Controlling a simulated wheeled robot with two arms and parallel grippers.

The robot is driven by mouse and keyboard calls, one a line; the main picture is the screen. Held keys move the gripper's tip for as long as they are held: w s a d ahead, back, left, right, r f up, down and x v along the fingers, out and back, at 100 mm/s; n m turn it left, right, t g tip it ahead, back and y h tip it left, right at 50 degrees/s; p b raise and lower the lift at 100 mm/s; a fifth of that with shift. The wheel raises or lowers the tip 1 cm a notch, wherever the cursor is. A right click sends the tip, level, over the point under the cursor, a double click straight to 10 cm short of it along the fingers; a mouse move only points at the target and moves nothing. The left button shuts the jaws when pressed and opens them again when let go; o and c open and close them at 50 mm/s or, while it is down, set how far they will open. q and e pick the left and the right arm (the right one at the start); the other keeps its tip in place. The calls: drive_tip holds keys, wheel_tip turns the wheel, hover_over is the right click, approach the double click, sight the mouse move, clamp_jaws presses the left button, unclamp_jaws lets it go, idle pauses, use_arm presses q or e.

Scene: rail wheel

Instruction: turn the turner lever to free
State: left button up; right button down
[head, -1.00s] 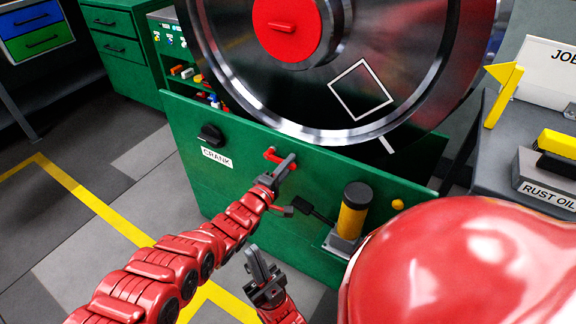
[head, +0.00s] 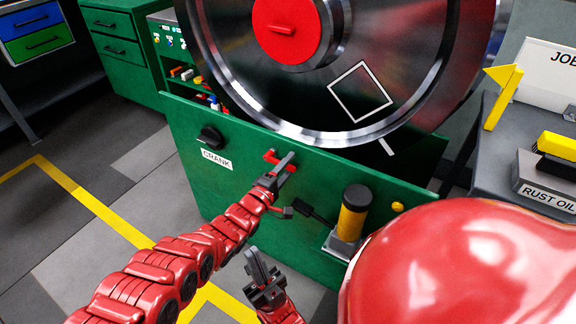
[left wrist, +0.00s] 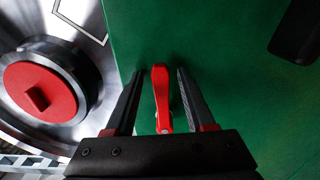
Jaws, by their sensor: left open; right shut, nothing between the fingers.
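The red lever (head: 271,157) is mounted on the green panel below the big wheel. It shows in the left wrist view (left wrist: 160,92) between the two fingers of my left gripper (left wrist: 159,72), with a gap on each side. My left gripper (head: 284,163) is open at the lever in the head view and hides part of it. My right gripper (head: 257,264) is shut and empty, lower down in front of the panel. No label for the red lever is readable.
The big steel wheel (head: 300,110) with a red hub (head: 290,30) stands above the green panel (head: 225,185). A black knob (head: 210,137) sits above a CRANK label (head: 217,160). A yellow-and-black cylinder (head: 353,215) stands right of my left gripper. Floor at left is clear.

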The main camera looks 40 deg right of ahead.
use_arm(q)
drive_tip(key=p+v, duration=1.4)
drive_tip(key=v, duration=0.3)
drive_tip(key=shift+a+p, duration=0.15)
drive_tip(key=shift+p, duration=0.15)
